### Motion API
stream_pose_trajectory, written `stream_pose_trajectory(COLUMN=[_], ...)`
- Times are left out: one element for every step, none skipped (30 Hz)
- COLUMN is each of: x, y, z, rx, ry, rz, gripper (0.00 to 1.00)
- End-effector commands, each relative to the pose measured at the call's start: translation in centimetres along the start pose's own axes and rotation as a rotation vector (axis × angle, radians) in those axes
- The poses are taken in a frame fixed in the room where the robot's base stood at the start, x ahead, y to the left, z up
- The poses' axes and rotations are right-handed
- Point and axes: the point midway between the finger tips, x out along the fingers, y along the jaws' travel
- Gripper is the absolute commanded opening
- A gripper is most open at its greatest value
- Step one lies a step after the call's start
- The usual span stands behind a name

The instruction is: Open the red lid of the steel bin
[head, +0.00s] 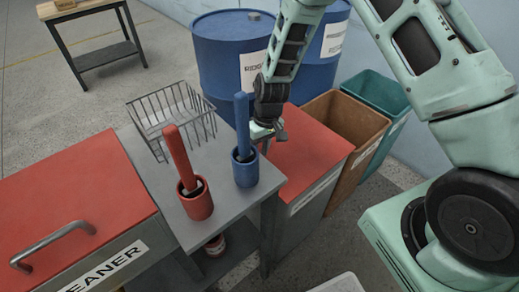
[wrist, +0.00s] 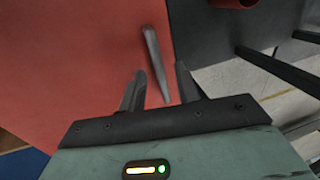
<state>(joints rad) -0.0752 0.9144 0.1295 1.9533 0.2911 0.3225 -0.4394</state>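The steel bin (head: 308,216) stands right of the grey table, with its flat red lid (head: 318,150) down. The red lid also fills the left of the wrist view (wrist: 80,70). My gripper (head: 270,133) is low over the lid's left edge, beside the blue cup. In the wrist view my gripper (wrist: 160,92) is open, its two dark fingers apart. A grey bar handle (wrist: 154,60) on the lid runs into the space between the fingers. I cannot tell whether a finger touches it. In the head view my gripper hides the handle.
The grey table (head: 215,225) holds a wire basket (head: 172,115), a red cup (head: 197,206) and a blue cup (head: 245,172) with upright handles. A red-topped cleaner cabinet (head: 70,205) is left. Brown (head: 345,120) and teal (head: 378,100) bins and blue drums (head: 232,60) stand behind.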

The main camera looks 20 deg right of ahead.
Motion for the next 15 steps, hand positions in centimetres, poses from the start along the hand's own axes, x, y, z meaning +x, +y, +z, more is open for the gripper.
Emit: stream_pose_trajectory(x=[-0.01, -0.01, -0.02, -0.02, -0.02, -0.03, -0.03, -0.03, -0.03, -0.04, -0.04, -0.05, -0.07, -0.11, -0.20], y=[-0.01, -0.01, -0.01, 0.00, -0.01, 0.00, 0.00, 0.00, 0.00, 0.00, 0.00, 0.00, 0.01, 0.01, 0.03], z=[-0.01, -0.01, -0.01, -0.01, -0.01, -0.01, -0.01, 0.00, 0.00, 0.00, 0.00, 0.00, 0.00, 0.00, 0.00], rx=[0.000, 0.000, 0.000, 0.000, 0.000, 0.000, 0.000, 0.000, 0.000, 0.000, 0.000, 0.000, 0.000, 0.000, 0.001], ry=[0.000, 0.000, 0.000, 0.000, 0.000, 0.000, 0.000, 0.000, 0.000, 0.000, 0.000, 0.000, 0.000, 0.000, 0.000], rz=[0.000, 0.000, 0.000, 0.000, 0.000, 0.000, 0.000, 0.000, 0.000, 0.000, 0.000, 0.000, 0.000, -0.001, -0.003], gripper=[0.33, 0.33, 0.33, 0.33, 0.27, 0.16, 0.07, 0.00, 0.00, 0.00, 0.00, 0.00, 0.00, 0.00, 0.00])
